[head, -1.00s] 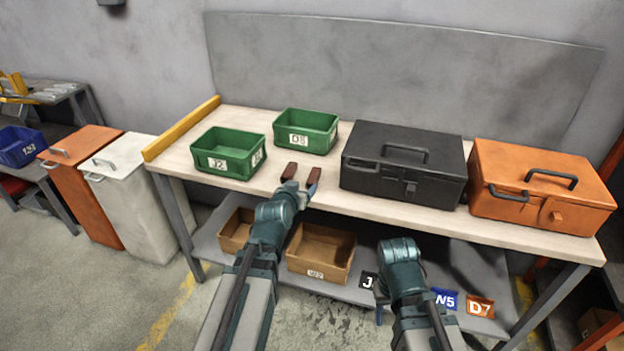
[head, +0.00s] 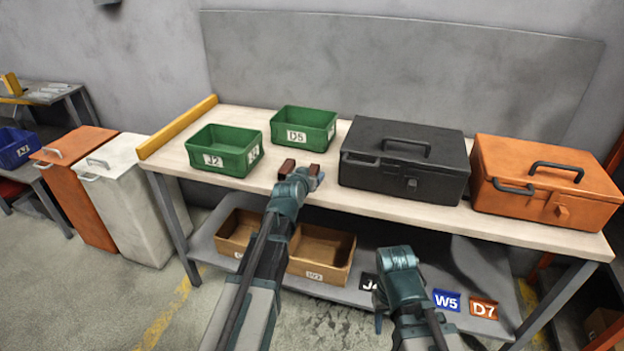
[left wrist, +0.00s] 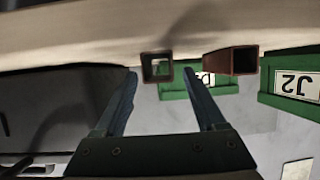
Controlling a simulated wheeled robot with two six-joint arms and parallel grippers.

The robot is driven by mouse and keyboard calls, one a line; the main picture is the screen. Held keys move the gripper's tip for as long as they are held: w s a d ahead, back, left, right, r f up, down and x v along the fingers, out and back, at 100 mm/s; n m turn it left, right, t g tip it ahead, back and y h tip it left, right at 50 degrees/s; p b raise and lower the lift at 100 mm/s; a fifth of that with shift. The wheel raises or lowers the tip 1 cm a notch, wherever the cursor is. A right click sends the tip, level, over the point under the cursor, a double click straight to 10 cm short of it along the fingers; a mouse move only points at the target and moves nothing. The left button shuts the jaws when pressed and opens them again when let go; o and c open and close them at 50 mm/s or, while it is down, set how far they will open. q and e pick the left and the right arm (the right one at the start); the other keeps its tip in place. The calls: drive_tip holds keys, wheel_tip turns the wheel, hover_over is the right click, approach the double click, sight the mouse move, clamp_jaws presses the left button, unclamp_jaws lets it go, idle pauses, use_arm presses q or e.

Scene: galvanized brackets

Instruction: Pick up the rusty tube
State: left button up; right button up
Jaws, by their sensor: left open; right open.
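Two short rusty square tubes lie on the bench top. In the head view the left tube (head: 287,166) is in clear sight, and the right tube (head: 314,169) is partly hidden by my left gripper (head: 309,176). In the left wrist view, which is upside down, one hollow square tube end (left wrist: 157,54) faces me between the open fingertips of my left gripper (left wrist: 159,73), with space on both sides. The other tube (left wrist: 232,61) lies outside the fingers, to the right. My right arm hangs low in front of the bench, and its fingers are hidden.
Green bins J2 (head: 226,161) and D5 (head: 297,138) stand behind and left of the tubes. A black toolbox (head: 400,173) stands close on the right, with an orange toolbox (head: 540,197) beyond. Cardboard boxes (head: 322,274) sit on the lower shelf.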

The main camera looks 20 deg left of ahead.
use_arm(q)
drive_tip(key=shift+x, duration=1.2)
drive_tip(key=shift+s, duration=0.1)
use_arm(e)
drive_tip(key=shift+f, duration=0.4)
use_arm(q)
clamp_jaws()
drive_tip(key=shift+r, duration=0.2)
use_arm(e)
drive_tip(key=shift+r, duration=0.2)
